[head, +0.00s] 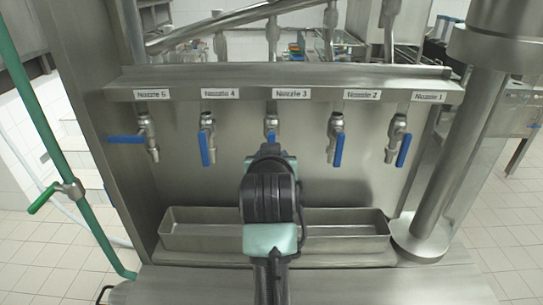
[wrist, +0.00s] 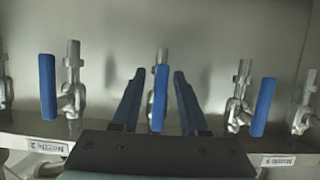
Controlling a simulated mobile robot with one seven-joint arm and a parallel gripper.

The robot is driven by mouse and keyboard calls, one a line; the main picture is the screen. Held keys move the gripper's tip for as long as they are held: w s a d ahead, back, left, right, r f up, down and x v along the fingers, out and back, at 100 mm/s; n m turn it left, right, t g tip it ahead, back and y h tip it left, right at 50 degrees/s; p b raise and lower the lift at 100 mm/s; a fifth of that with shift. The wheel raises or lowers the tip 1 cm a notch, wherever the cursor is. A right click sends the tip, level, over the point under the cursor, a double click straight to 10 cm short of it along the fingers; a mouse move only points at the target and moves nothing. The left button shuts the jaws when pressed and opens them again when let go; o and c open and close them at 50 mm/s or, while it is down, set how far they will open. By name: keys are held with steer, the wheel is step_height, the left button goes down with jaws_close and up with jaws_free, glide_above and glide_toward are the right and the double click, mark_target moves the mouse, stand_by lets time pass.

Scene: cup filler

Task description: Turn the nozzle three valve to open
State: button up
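The nozzle three valve (head: 271,122) hangs under the "Nozzle 3" label (head: 291,93), mostly hidden behind my arm in the head view. Its blue handle (wrist: 160,98) shows in the middle of the wrist view, lined up lengthwise with the metal nozzle. My gripper (wrist: 158,74) is open, with one dark finger on each side of this handle and a visible gap on both sides. In the head view my gripper (head: 268,150) is in front of nozzle three; its fingertips are hard to make out there.
Neighbouring blue handles of nozzle four (head: 204,149) and nozzle two (head: 339,149) hang down close on either side. The nozzle five handle (head: 126,139) points sideways to the left. Nozzle one (head: 397,135) is at the right. A metal trough (head: 190,238) lies below.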

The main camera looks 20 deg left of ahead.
stand_by(0.3)
steer(key=b+v, duration=0.2)
steer(key=v, duration=1.1)
steer(key=shift+b, duration=0.4)
steer(key=shift+f, duration=0.15)
steer(key=s+d+r+m+t, duration=0.1)
steer(key=d+r+t, duration=0.15)
steer(key=r, duration=0.35)
steer(key=s+d+r+t+h, duration=0.1)
steer(key=d+r+t, duration=0.15)
steer(key=r, duration=0.25)
steer(key=s+d+r+m+t, duration=0.1)
steer(key=d+r+t, duration=0.1)
steer(key=r+t, duration=0.3)
steer(key=s+d+r+m+t+h, duration=0.1)
steer(key=s+d+r+t, duration=0.3)
steer(key=s+r, duration=0.4)
step_height(320, 180, up, 3)
steer(key=shift+s+d+f+t+h, duration=0.1)
steer(key=shift+s+d+t+h, duration=0.2)
steer(key=shift+h, duration=0.5)
steer(key=shift+w, duration=0.15)
